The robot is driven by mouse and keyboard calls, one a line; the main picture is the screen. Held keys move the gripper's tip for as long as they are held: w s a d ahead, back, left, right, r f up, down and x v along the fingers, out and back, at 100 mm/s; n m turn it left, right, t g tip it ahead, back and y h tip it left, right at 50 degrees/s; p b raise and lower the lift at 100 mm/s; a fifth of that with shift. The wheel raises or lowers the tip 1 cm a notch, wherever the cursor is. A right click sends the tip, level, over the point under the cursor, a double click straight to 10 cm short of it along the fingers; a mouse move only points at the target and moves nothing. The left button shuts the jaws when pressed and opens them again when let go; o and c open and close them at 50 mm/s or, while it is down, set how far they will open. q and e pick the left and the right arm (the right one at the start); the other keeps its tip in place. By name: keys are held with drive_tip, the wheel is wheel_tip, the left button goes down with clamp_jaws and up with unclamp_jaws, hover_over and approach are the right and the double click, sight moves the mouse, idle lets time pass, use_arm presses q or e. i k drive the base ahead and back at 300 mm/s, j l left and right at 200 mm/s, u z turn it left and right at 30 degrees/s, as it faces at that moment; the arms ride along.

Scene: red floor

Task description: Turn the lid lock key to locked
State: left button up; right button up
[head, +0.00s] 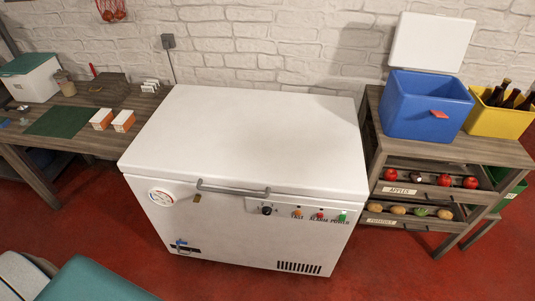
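A white chest freezer (246,145) stands in the middle of the head view with its lid down. A grey bar handle (232,189) runs along the lid's front edge. A small brass-coloured piece (197,198), which looks like the lid lock, sits on the front below the handle's left end. It is too small to tell a key or which way it is turned. Neither of my grippers is in view.
The front has a dial (267,210), a round gauge (161,198) and coloured lights. A workbench (40,160) with boxes stands left. A wooden shelf (440,150) with a blue cooler (405,105) and yellow crate (490,122) stands right. Red floor (225,275) is open in front.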

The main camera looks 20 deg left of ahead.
sight(197, 197)
drive_tip(key=u, duration=1.35)
